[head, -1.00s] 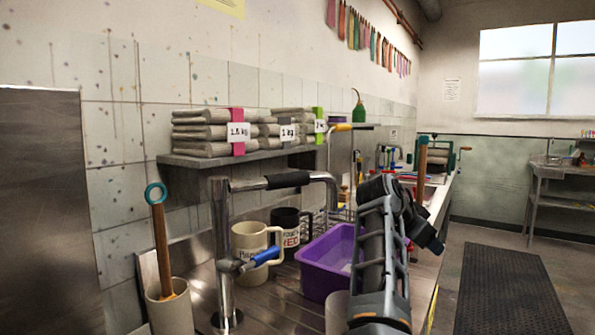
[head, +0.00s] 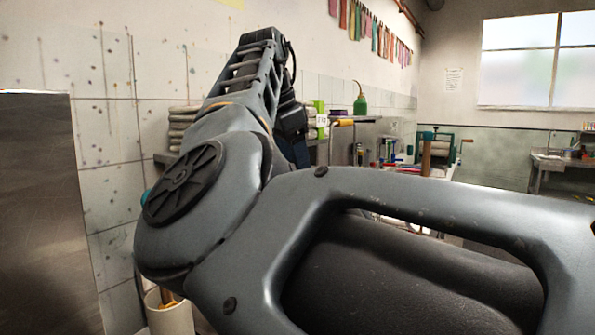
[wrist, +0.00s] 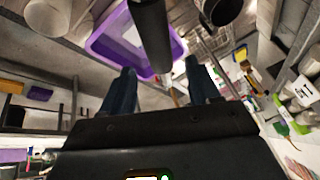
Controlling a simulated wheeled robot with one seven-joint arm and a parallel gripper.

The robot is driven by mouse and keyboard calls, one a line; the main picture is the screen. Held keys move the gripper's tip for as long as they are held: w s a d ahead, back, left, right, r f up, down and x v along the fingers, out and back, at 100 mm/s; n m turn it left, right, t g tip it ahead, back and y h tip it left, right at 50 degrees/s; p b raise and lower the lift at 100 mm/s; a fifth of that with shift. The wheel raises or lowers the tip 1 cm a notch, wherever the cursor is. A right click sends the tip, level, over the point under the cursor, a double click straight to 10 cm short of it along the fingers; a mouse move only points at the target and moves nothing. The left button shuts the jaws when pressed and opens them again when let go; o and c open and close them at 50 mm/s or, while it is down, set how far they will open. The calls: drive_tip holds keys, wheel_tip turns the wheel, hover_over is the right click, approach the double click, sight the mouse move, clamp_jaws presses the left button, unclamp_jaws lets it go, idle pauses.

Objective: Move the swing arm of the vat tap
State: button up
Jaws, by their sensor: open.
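The vat tap and its swing arm are hidden behind my own arm in the head view. In the wrist view a dark cylinder (wrist: 150,35), which looks like the black sleeve of the swing arm, runs down from the top edge, its end lined up with the gap between my fingers. My gripper (wrist: 160,67) is open, with one blue-grey finger on each side of that gap. I cannot tell whether the cylinder is between the fingers or just beyond them. In the head view my gripper is mostly hidden behind my arm.
A purple tub (wrist: 178,48) lies beyond the fingers in the wrist view, with a pale cup (wrist: 48,17) and a dark mug (wrist: 222,10) near it. In the head view, a green bottle (head: 360,104) stands on the shelf and a beige pot (head: 168,316) stands below my arm.

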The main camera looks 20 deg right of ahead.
drive_tip(key=shift+x, duration=2.3)
drive_tip(key=shift+r, duration=0.1)
clamp_jaws()
drive_tip(key=shift+s, duration=0.1)
